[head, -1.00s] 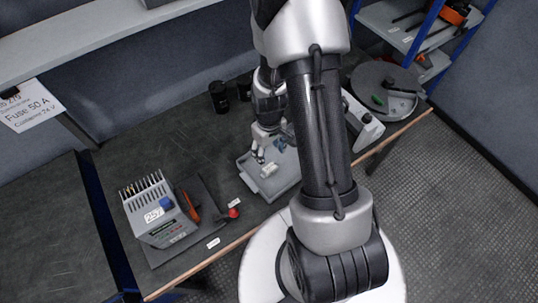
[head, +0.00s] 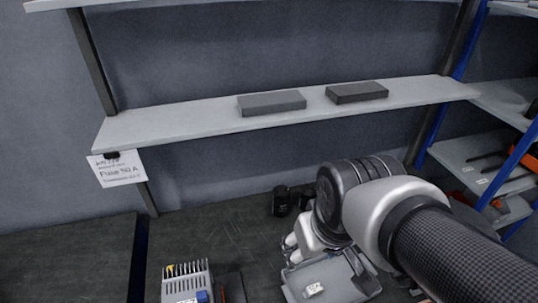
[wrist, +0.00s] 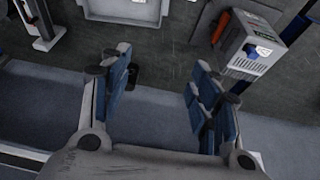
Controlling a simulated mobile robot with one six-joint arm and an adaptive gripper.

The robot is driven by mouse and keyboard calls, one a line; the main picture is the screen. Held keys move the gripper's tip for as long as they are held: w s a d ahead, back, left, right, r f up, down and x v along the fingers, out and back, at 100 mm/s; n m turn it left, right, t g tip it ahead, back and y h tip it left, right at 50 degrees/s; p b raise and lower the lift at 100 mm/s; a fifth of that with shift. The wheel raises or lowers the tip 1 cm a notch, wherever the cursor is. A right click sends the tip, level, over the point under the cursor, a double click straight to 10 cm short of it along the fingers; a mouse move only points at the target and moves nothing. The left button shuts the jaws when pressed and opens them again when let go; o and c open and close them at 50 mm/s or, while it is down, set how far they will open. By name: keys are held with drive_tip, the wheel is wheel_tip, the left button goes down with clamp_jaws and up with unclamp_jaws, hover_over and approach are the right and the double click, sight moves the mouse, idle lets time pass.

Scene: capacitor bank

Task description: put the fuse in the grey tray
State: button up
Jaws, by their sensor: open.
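The grey tray (head: 337,274) is on the dark bench at the bottom of the head view, partly cut off by the frame edge. A small whitish piece, which looks like the fuse (head: 314,289), lies inside it. A corner of the tray (wrist: 124,12) also shows at the top of the wrist view. My gripper (wrist: 160,88) is open, its two blue-padded fingers apart with nothing between them. In the head view my arm and wrist are above and behind the tray, clear of the whitish piece.
The grey fuse device (head: 188,281) stands left of the tray; its orange lever (wrist: 220,27) shows in the wrist view. Dark cylinders (head: 282,201) stand behind the tray. A wall shelf (head: 200,122) holds two dark boxes. A "Fuse 50 A" sign (head: 118,169) hangs left.

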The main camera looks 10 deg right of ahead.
drive_tip(key=shift+t, duration=0.4)
drive_tip(key=s+r, duration=0.1)
drive_tip(key=s+a, duration=0.1)
drive_tip(key=s, duration=0.1)
drive_tip(key=s+r, duration=0.1)
drive_tip(key=s, duration=0.1)
drive_tip(key=shift+a+r, duration=0.2)
drive_tip(key=shift+r, duration=0.15)
